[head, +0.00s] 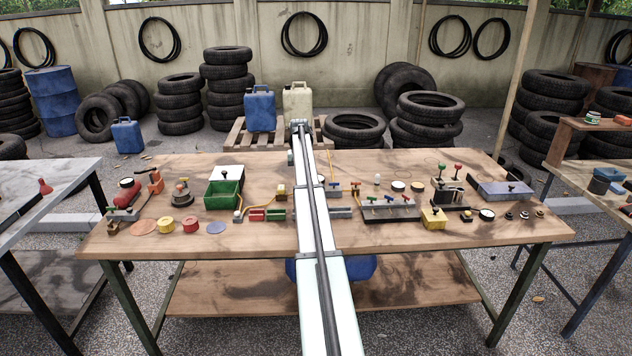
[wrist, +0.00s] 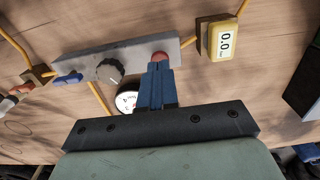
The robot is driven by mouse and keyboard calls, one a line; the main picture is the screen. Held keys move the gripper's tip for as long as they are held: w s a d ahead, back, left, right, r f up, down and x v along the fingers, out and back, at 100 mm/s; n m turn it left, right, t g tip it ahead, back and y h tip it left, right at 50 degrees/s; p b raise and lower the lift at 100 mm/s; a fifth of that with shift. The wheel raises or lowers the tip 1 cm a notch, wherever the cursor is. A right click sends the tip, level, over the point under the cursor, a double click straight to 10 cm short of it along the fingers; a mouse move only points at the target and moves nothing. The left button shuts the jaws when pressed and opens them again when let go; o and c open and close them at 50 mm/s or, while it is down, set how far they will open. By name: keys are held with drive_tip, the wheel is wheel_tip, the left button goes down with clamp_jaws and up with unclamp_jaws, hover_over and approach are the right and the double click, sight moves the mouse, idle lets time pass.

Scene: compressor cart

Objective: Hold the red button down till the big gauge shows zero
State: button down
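In the wrist view a red button (wrist: 160,56) sits at the right end of a grey panel (wrist: 85,62). My gripper (wrist: 158,66) is shut, its blue fingers together. The fingertips are at the button and cover part of it; how far it is pressed cannot be told. A round white gauge (wrist: 127,100) lies left of the fingers, partly hidden by my gripper; its needle reading is not clear. A yellow box (wrist: 224,40) right of the panel has a display that appears to read 0.0. In the head view my arm hides the gripper and the button.
The panel also carries a dark knob (wrist: 110,70) and a blue lever (wrist: 68,78). Orange hoses run around it. On the wooden bench (head: 260,237) stand a green bin (head: 222,195), a valve rack (head: 390,212) and other small items. The bench's front strip is mostly clear.

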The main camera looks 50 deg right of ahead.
drive_tip(key=shift+r, duration=2.5)
